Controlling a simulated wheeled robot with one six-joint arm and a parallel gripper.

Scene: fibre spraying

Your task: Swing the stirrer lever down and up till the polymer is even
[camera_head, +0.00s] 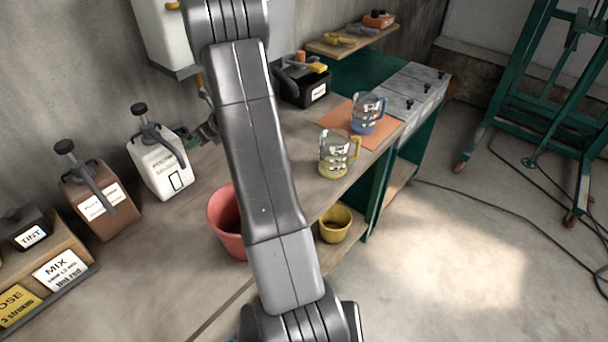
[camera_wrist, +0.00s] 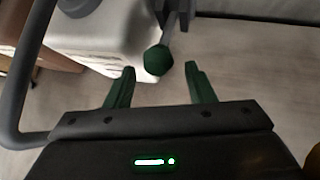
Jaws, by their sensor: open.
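The white polymer container (camera_head: 160,165) stands on the bench against the wall, with a black-topped pump and a dark handle. It also fills the upper left of the wrist view (camera_wrist: 110,35). The stirrer lever's dark green ball knob (camera_wrist: 158,60) hangs at the end of a grey rod (camera_wrist: 170,25) beside the container. My gripper (camera_wrist: 160,70) is open, its two green fingers apart on either side of the knob's near edge. I cannot tell whether they touch it. In the head view my gripper is mostly hidden behind my arm, at the container's right side.
A brown container (camera_head: 100,200) stands left of the white one. A red bucket (camera_head: 226,220) sits on the bench, partly behind my arm. Two clear jugs, one yellow-handled (camera_head: 338,155) and one blue-handled (camera_head: 367,113), stand right. A black caddy (camera_head: 302,88) is behind. Bench is bare before the containers.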

